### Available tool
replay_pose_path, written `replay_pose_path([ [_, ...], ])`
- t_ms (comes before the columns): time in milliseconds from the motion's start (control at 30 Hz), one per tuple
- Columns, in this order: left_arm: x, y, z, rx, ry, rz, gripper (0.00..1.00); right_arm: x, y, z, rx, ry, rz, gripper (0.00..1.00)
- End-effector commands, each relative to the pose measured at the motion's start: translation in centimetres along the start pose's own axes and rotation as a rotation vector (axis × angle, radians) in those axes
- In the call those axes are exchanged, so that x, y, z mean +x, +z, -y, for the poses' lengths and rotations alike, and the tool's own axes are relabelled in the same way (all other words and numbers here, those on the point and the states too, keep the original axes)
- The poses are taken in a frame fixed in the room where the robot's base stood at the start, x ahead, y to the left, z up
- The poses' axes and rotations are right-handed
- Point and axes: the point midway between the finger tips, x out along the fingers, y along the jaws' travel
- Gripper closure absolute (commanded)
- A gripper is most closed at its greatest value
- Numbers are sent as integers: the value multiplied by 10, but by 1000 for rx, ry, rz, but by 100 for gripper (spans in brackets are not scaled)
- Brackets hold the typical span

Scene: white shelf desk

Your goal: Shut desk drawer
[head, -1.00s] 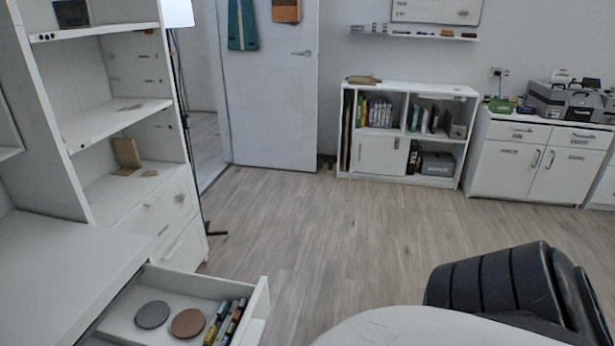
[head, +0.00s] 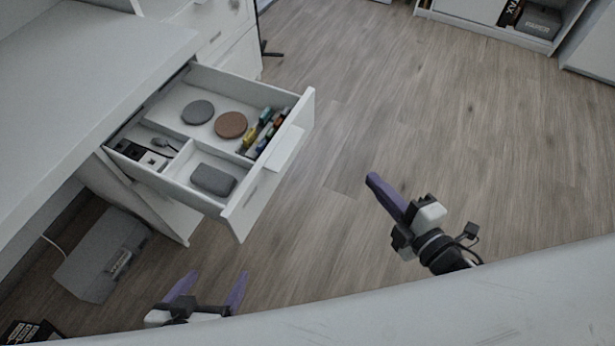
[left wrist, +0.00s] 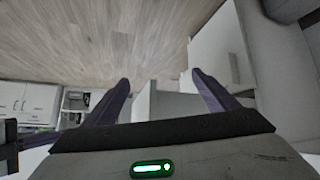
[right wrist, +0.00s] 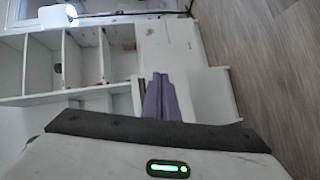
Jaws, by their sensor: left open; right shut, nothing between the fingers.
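The white desk drawer (head: 274,170) is pulled out from the white desk (head: 95,75) in the head view, with its inside showing. It holds a grey disc (head: 197,112), a brown disc (head: 231,125), several markers and a dark grey box (head: 213,180). My left gripper (head: 212,285) is open and empty, below the drawer front in the picture and apart from it. My right gripper (head: 371,180) is shut and empty, to the right of the drawer front over the floor, not touching it. Its closed purple fingers also show in the right wrist view (right wrist: 160,85).
A grey box-like item (head: 103,254) with a cable stands on the floor under the desk. A white cabinet (head: 225,30) is beyond the drawer. The wooden floor (head: 420,120) right of the drawer is clear.

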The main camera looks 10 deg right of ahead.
Motion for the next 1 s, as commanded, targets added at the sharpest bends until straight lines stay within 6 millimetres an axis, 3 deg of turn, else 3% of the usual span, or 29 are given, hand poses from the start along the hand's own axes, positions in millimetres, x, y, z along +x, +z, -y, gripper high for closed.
replay_pose_path([
  [33, 16, 17, 2, -5, 4, -7, 19, 10, 3, 4, -274, 79, -72, 100],
  [200, 31, 29, 1, -23, 16, -32, 19, 12, -18, -9, -1085, 349, -266, 100],
  [300, 36, 33, 1, -31, 21, -40, 19, 7, -28, -4, -1417, 482, -344, 100],
  [400, 38, 35, 0, -36, 24, -46, 19, 1, -34, 2, -1629, 581, -395, 100],
  [500, 39, 35, 0, -38, 26, -48, 19, -2, -38, 5, -1733, 635, -421, 100],
  [667, 38, 34, 0, -39, 26, -48, 19, 7, -48, 3, -1764, 654, -426, 100],
  [1000, 36, 33, -1, -38, 26, -47, 19, 62, -91, -2, -1759, 653, -423, 100],
])
